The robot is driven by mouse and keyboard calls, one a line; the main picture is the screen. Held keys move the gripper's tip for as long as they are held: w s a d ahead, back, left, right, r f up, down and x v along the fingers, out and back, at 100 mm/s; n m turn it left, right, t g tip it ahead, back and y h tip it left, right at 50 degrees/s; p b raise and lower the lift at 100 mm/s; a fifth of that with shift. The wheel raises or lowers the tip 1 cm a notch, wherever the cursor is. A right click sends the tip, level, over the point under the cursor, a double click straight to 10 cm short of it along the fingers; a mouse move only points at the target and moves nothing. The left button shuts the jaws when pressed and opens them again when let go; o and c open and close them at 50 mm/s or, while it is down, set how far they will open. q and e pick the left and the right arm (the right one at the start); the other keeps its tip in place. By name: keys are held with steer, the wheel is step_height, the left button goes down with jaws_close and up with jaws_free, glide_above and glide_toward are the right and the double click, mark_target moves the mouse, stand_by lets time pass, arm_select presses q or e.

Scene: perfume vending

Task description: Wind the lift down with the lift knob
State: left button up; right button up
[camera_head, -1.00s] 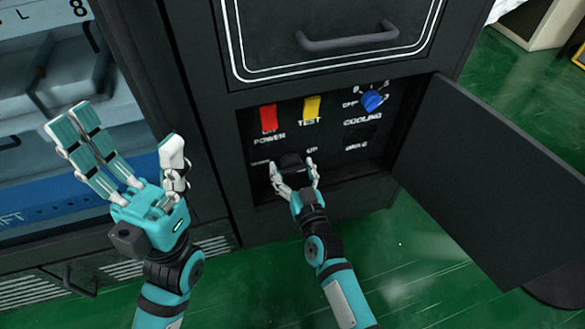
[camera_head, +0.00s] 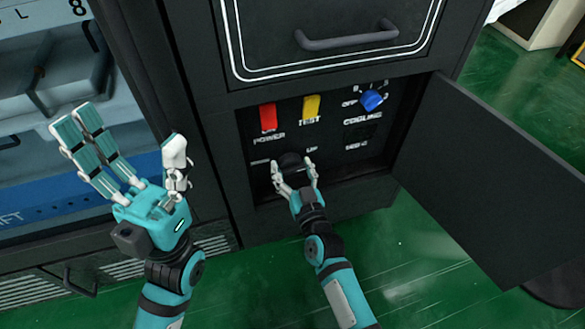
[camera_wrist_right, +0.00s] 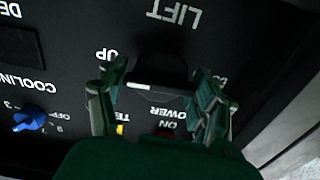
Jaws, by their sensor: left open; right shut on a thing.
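The lift knob (camera_head: 291,160) is black and sits low in the recessed control panel, beside a label reading UP. My right gripper (camera_head: 295,174) is shut on the knob, with fingers on both sides of it. In the right wrist view the black knob (camera_wrist_right: 160,72) shows between the fingers of my right gripper (camera_wrist_right: 158,88), under the upside-down word LIFT. A short white line shows on the knob's near edge. The fingers partly hide the knob and nearby labels. My left gripper (camera_head: 135,160) is open and empty, in front of the machine's left section.
Above the knob are a red power switch (camera_head: 268,117), a yellow test switch (camera_head: 311,108) and a blue cooling knob (camera_head: 371,99). The panel door (camera_head: 490,185) stands open to the right. A drawer handle (camera_head: 347,37) is above the panel.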

stand_by(0.4)
steer(key=o, duration=1.2)
steer(key=shift+c, duration=0.2)
steer(key=v, duration=1.2)
